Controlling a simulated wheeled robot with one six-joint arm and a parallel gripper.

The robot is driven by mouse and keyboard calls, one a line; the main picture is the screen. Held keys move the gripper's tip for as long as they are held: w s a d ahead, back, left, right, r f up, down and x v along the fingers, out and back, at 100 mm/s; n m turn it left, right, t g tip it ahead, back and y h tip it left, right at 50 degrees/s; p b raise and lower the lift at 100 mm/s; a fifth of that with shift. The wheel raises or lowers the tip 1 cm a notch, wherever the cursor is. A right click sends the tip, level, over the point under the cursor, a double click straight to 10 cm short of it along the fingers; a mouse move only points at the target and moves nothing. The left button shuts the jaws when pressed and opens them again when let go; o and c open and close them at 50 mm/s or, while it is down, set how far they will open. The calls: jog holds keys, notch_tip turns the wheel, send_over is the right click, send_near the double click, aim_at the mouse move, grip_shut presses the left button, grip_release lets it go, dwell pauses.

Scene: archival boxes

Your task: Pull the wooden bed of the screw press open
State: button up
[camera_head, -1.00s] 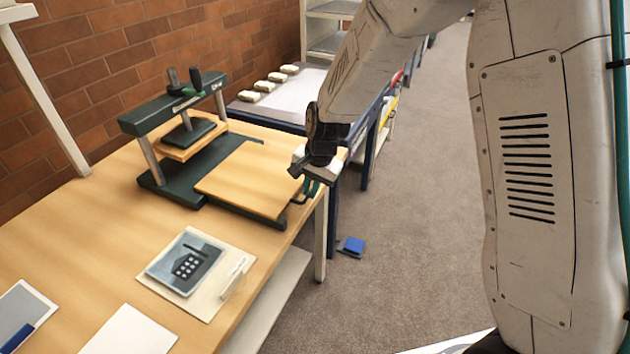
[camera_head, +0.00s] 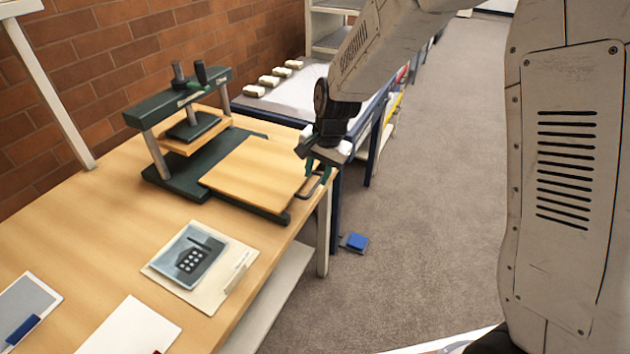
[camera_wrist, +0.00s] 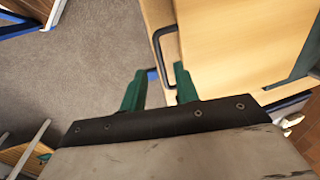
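The screw press (camera_head: 178,105) stands on the wooden table, with a dark green frame and a screw handle on top. Its wooden bed (camera_head: 255,172) lies on dark rails and reaches out from under the frame toward the table's right edge. The bed also fills the upper right of the wrist view (camera_wrist: 225,45). A black bracket handle (camera_head: 322,186) is on the bed's outer edge; it also shows in the wrist view (camera_wrist: 157,52). My gripper (camera_head: 317,170) is at this handle. Its green fingers (camera_wrist: 160,72) are apart, with the handle bar appearing between them; contact is unclear.
The wooden table (camera_head: 90,235) holds a folder with a photograph (camera_head: 190,260) and a white sheet (camera_head: 130,328). A blue-framed table with a white top (camera_head: 295,97) stands behind. A blue object (camera_head: 355,242) lies on the carpet. The aisle on the right is clear.

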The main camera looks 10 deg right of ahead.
jog(key=r, duration=0.3)
jog(key=shift+s+d+r, duration=0.25)
jog(key=shift+r, duration=0.1)
jog(key=s+d+r+n, duration=0.2)
jog(key=s+d+r, duration=0.3)
jog(key=s, duration=0.5)
jog(key=s+d+r+n+h, duration=0.1)
jog(key=s+d+r, duration=0.4)
jog(key=s, duration=0.6)
jog(key=s+d+r+n, duration=0.4)
jog(key=s+d+r, duration=0.1)
jog(key=s, duration=0.5)
jog(key=shift+s+r+h, duration=0.2)
jog(key=shift+r+h, duration=0.1)
jog(key=shift+h, duration=0.1)
